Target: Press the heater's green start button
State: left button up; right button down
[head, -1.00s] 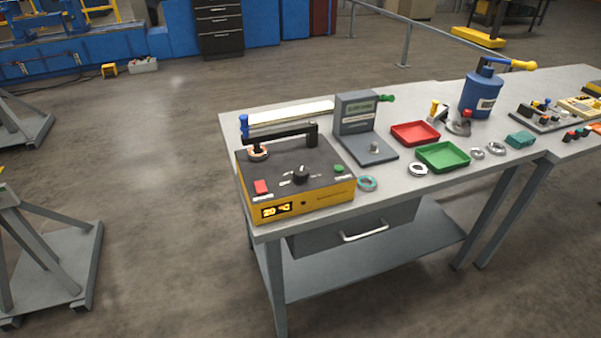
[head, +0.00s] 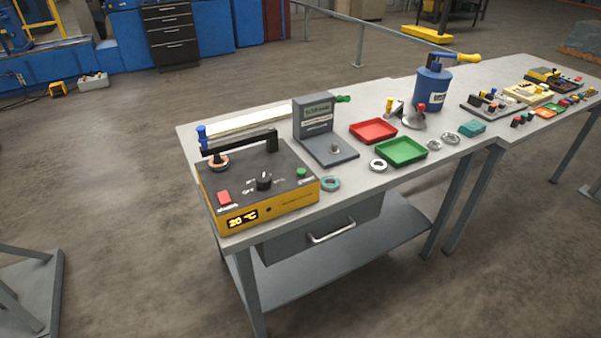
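The heater (head: 265,208) is a yellow box with a dark top, at the near left end of the grey workbench. Its green start button (head: 301,173) sits at the right of the top face. A red button (head: 224,197) is at the front left and a black knob (head: 264,181) is between them. The display (head: 242,219) reads 20 °C. A black arm with a blue handle (head: 202,136) spans the back of the heater, over a ring (head: 218,162). Neither of my grippers is in view.
Right of the heater are a teal-marked ring (head: 330,183), a grey gauge stand (head: 313,124), a red tray (head: 373,131), a green tray (head: 401,151) and a blue press (head: 432,88). A drawer (head: 330,232) hangs under the workbench (head: 375,184). Floor in front is clear.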

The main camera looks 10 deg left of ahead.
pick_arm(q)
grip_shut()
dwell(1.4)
